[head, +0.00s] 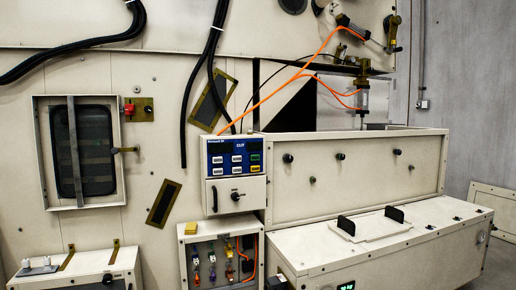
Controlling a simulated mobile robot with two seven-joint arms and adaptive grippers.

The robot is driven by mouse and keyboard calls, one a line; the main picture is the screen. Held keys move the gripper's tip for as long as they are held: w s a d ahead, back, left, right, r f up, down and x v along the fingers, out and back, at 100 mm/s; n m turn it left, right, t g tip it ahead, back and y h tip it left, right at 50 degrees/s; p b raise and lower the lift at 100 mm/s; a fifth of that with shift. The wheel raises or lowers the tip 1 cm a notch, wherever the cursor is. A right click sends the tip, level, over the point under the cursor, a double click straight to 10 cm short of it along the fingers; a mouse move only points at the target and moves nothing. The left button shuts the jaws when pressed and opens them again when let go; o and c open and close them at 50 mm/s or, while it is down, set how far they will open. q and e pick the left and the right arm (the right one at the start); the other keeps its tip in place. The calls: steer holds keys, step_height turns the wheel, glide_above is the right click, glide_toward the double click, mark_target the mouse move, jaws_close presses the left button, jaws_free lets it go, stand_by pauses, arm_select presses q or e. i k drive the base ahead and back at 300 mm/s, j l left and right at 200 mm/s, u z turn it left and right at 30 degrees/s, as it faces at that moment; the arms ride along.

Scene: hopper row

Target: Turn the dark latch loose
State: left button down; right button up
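A small dark turn latch (236,196) sits on the pale door below the blue control panel (234,157). A dark upright bar handle (215,198) is at that door's left edge. The door looks closed. A brass-coloured latch with a dark lever (125,150) sits at the right edge of the framed window (90,150). Several dark round knobs (288,158) are on the front of the long box to the right. I cannot tell for certain which part is the dark latch meant. Neither of my grippers shows in the head view.
An open-fronted box with coloured connectors (222,265) is below the panel. A low lid with two black handles (372,224) juts forward at the right. Another low cabinet (80,272) stands at the lower left. Black cables (187,110) hang near the panel.

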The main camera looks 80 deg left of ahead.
mark_target(114, 150)
steer(key=u, duration=3.55)
